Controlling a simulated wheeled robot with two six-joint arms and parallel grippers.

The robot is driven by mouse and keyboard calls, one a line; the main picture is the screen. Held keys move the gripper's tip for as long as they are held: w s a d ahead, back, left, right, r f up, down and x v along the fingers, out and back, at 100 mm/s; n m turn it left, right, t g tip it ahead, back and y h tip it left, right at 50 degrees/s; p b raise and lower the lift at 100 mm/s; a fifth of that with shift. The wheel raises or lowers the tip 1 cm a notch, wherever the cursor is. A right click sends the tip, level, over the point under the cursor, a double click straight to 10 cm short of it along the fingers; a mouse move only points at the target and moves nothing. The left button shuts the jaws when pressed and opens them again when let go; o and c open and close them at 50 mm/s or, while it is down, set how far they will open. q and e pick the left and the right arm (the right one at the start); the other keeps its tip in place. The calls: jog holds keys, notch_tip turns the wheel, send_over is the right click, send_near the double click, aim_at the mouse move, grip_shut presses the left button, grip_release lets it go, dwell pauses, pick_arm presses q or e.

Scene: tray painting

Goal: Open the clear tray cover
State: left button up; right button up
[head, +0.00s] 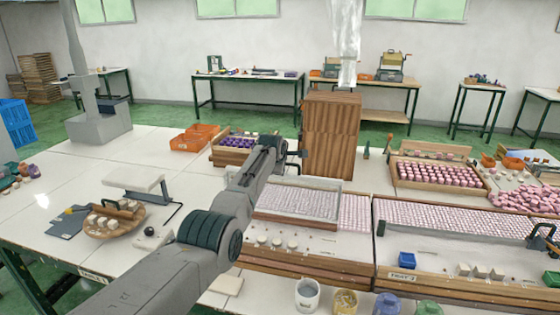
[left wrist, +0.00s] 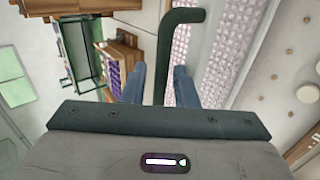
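A clear cover (head: 297,198) in a pale frame lies over the left part of a wooden tray of small pink pieces. In the left wrist view, a dark green bent handle bar (left wrist: 165,55) stands between my two blue fingers, with pink pieces beyond it. My left gripper (head: 298,153) is above the back of the cover, beside a wooden cabinet. Its fingers, seen in the left wrist view (left wrist: 160,70), are apart with the bar between them. I see no clear grip. A dark blue shape (head: 545,236) at the right edge may be my right gripper; its fingers are unclear.
The wooden cabinet (head: 332,135) stands close behind my left gripper. A second pink-filled tray (head: 450,277) lies to the right. Cups (head: 307,295) stand along the front edge. A round board (head: 108,227) with pale pieces lies left of my arm.

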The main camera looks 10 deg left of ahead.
pick_arm(q)
jog(key=b+v, duration=0.2)
jog(key=v, duration=0.8)
jog(key=shift+s+r+b, duration=0.2)
jog(key=shift+s+b, duration=0.1)
